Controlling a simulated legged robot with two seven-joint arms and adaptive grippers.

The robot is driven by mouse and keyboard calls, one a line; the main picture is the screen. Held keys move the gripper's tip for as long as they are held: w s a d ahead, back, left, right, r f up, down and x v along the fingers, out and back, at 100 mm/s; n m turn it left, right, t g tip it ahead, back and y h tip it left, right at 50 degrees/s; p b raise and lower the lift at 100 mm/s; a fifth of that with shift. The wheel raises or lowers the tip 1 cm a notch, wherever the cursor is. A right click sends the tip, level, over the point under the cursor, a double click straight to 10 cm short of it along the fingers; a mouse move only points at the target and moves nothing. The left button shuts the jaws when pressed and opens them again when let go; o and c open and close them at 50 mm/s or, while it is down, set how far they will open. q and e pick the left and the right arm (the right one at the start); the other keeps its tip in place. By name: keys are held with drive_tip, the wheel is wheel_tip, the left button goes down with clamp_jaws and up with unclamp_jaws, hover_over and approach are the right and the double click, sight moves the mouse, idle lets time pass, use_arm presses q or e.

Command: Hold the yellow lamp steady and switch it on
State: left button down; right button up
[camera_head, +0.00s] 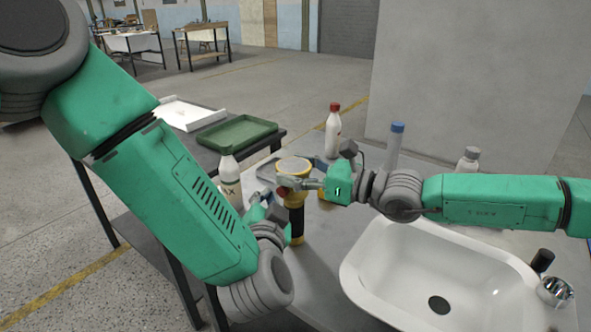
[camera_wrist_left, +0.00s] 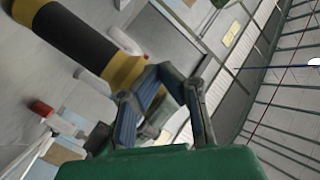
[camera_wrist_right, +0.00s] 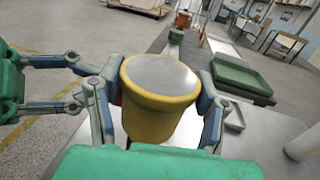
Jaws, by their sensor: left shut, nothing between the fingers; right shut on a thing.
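The yellow lamp (camera_head: 296,217), a torch with a black grip, stands upright on the grey table, its pale lens facing up. My right gripper (camera_head: 300,184) is shut around the yellow head from the right; in the right wrist view the head (camera_wrist_right: 160,118) sits between both fingers. A small red part (camera_head: 282,191) shows on the head's left side. My left gripper (camera_head: 266,198) is shut and empty, close to the lamp's left side; I cannot tell if it touches. In the left wrist view the lamp (camera_wrist_left: 75,38) lies beyond the fingers (camera_wrist_left: 170,75).
A white sink (camera_head: 368,272) fills the front right of the table. Bottles stand around: white left (camera_head: 229,180), red-capped behind (camera_head: 332,132), blue-capped (camera_head: 395,148) and grey-capped (camera_head: 468,160). A green tray (camera_head: 237,133) and white tray (camera_head: 190,113) are back left.

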use_arm(q)
drive_tip(key=shift+w+d, duration=0.25)
drive_tip(key=shift+w, duration=0.1)
idle(0.7)
drive_tip(key=shift+s+a, duration=0.55)
drive_tip(key=shift+s, duration=0.15)
drive_tip(key=shift+s, duration=0.1)
drive_tip(key=s+a, duration=0.1)
drive_tip(key=s, duration=0.1)
drive_tip(key=s+a, duration=0.2)
drive_tip(key=shift+s+a, duration=0.25)
drive_tip(key=shift+s, duration=0.05)
idle(0.4)
use_arm(e)
drive_tip(key=o, duration=1.4)
drive_tip(key=shift+c, duration=0.2)
